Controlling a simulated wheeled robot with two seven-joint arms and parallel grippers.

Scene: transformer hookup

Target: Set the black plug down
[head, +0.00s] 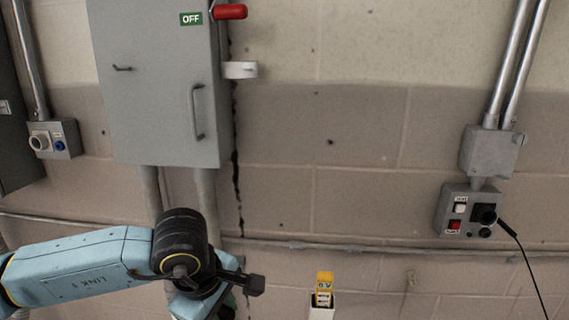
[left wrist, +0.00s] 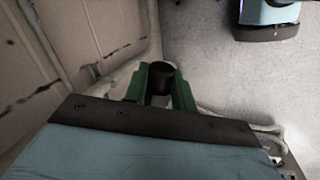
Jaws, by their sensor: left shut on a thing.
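A black plug (left wrist: 160,73), seen as a short dark cylinder, is in the left wrist view. My left gripper (left wrist: 161,90) has green fingers, one on each side of the plug, and is shut on it. The floor shows beyond, with the plug apparently in the air. In the head view my left arm comes in from the left, and my left gripper (head: 229,303) is at the bottom edge, mostly hidden by the wrist. I cannot make out the plug clearly there. My right gripper is in neither view.
A grey cabinet (head: 155,85) with a red lever (head: 230,12) hangs on the wall above my left arm. A yellow device (head: 324,283) stands in a white holder (head: 321,307) right of my gripper. A grey control box (head: 455,205) with a black cable (head: 528,262) is at right.

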